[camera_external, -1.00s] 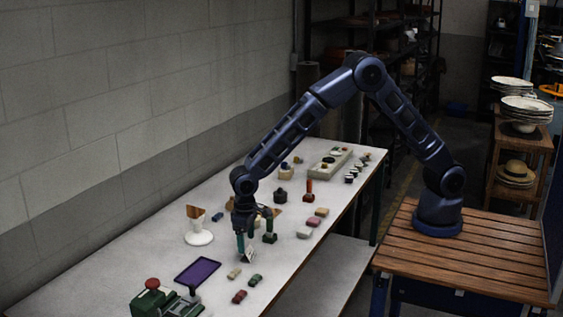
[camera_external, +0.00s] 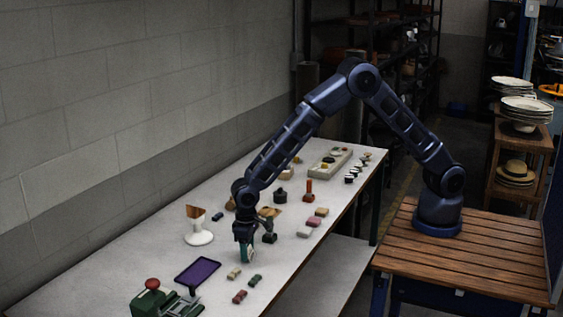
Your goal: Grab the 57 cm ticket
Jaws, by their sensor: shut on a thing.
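My gripper (camera_external: 248,257) is low over the front-middle part of the white table, pointing down. It is shut on a small pale ticket, of which only a sliver shows beside the teal fingers. The print on it is too small to read, so I cannot tell that it says 57 cm. I cannot tell whether its lower edge touches the table.
A purple-topped tray (camera_external: 197,271) lies left of my gripper, and a white stand (camera_external: 198,232) is behind it. Small blocks (camera_external: 240,297) lie in front. A green press (camera_external: 153,300) is at the near end. A dark green stamp (camera_external: 270,233) stands close right.

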